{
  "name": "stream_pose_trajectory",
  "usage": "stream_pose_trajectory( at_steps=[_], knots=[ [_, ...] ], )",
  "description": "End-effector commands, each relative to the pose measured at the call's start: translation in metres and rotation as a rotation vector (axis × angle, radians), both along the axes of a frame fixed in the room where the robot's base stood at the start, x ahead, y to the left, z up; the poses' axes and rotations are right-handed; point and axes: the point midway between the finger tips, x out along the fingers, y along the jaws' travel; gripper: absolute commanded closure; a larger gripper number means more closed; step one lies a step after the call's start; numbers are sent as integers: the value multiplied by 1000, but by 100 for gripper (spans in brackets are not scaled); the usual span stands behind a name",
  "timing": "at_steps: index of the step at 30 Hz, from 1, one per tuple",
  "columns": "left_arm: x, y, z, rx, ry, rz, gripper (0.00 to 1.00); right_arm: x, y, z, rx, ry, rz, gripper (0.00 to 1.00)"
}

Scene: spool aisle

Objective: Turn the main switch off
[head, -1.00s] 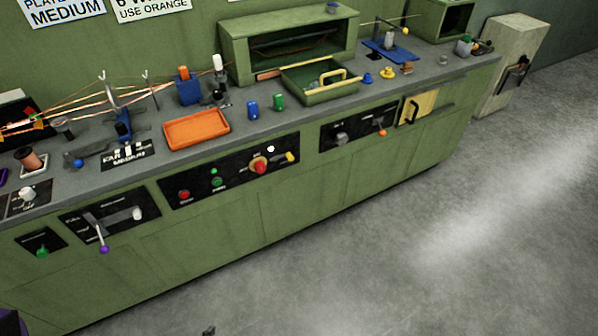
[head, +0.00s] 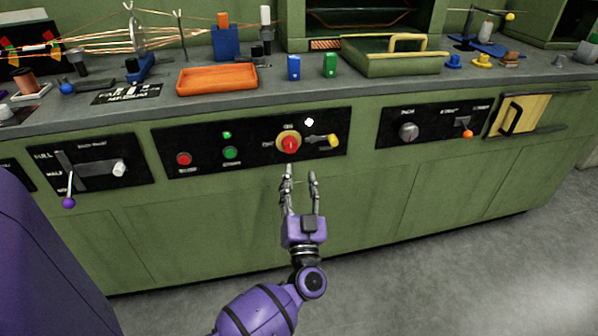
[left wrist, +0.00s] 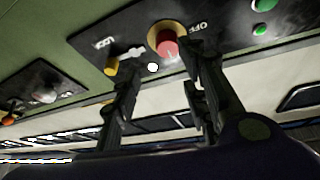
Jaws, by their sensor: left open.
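The main switch, a red knob on a round yellow plate (head: 289,143), sits on a black panel (head: 205,142) on the front of the green bench. A word reading OFF shows beside it in the left wrist view, where the red knob (left wrist: 167,47) is close to one finger. My left gripper (head: 300,176) is open and empty, just below the switch in the head view, fingers pointing at the panel. I cannot tell whether a finger touches the knob. My right gripper is not in view.
On the same panel are a red button (head: 184,159), a green button (head: 230,153) and a yellow-ended handle (head: 333,140) right of the switch. A purple-knobbed lever (head: 69,202) is at left. An orange tray (head: 217,79) stands on the bench. The floor at lower right is clear.

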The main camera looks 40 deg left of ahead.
Motion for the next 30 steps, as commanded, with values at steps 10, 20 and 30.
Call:
stream_pose_trajectory(
  at_steps=[10, 20, 30],
  knots=[
    [27, 31, 9, -9, -7, 73, 60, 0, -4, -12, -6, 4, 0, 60],
    [56, 59, 24, -9, -4, 71, 60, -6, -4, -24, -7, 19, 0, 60],
    [60, 62, 27, -10, -4, 71, 60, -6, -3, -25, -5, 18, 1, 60]
  ],
)
